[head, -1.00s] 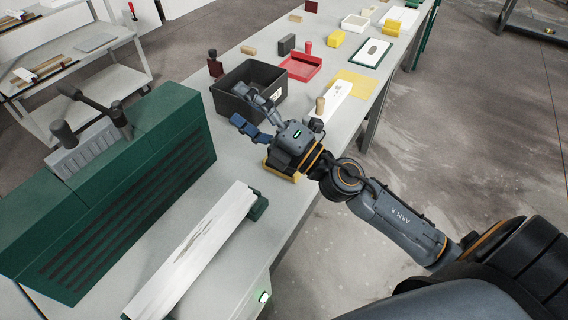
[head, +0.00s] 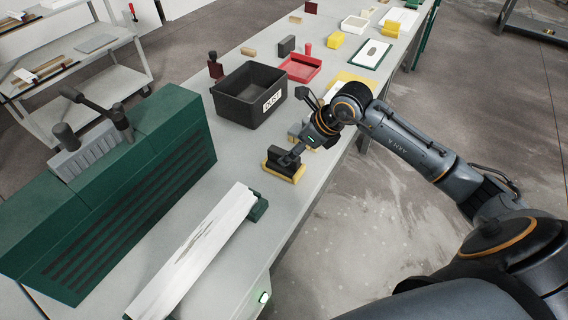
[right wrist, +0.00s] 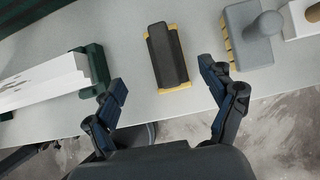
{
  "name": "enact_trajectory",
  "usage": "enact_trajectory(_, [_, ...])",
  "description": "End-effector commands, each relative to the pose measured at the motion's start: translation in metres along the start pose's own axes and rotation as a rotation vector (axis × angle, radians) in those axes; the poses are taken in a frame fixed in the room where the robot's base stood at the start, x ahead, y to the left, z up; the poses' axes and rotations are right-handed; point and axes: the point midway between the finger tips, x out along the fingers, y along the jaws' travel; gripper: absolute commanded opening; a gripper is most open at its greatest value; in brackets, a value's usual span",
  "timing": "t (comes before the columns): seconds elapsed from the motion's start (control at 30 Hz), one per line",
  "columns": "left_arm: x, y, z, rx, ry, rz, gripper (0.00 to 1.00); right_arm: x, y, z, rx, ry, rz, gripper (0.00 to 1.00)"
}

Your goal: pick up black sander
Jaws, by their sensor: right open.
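The black sander (head: 284,162) has a black block-shaped body on a yellow base. It lies on the workbench near its right edge, between the white board and the dust bin. My right gripper (head: 296,151) is close beside it at its upper right, and one finger overlaps it in the head view. In the right wrist view the sander (right wrist: 167,58) stands upright in the picture, ahead of the gap between the two spread fingers (right wrist: 162,80). The gripper is open and empty. My left gripper is not in view.
A grey brush-like tool (right wrist: 254,38) with a round handle lies right of the sander in the wrist view. A white board (head: 195,250) rests on green supports. A black dust bin (head: 248,95) stands behind. A green machine (head: 120,190) fills the left.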

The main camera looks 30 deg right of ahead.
Motion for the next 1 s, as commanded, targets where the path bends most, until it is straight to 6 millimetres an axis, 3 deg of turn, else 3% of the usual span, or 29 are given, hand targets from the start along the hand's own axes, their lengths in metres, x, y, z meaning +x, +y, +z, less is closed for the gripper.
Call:
enact_trajectory(0.23, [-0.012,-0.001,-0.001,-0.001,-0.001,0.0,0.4,0.043,0.001,0.002,0.003,-0.001,0.004,0.83])
enact_trajectory(0.47, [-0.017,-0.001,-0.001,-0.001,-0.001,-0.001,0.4,0.057,-0.001,0.002,0.002,-0.002,0.003,0.83])
enact_trajectory(0.8, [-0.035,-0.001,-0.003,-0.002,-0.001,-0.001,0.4,0.099,-0.006,0.002,0.003,-0.003,0.004,0.83])
enact_trajectory(1.0, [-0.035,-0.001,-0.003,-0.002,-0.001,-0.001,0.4,0.105,-0.007,0.001,0.0,-0.003,0.003,0.83])
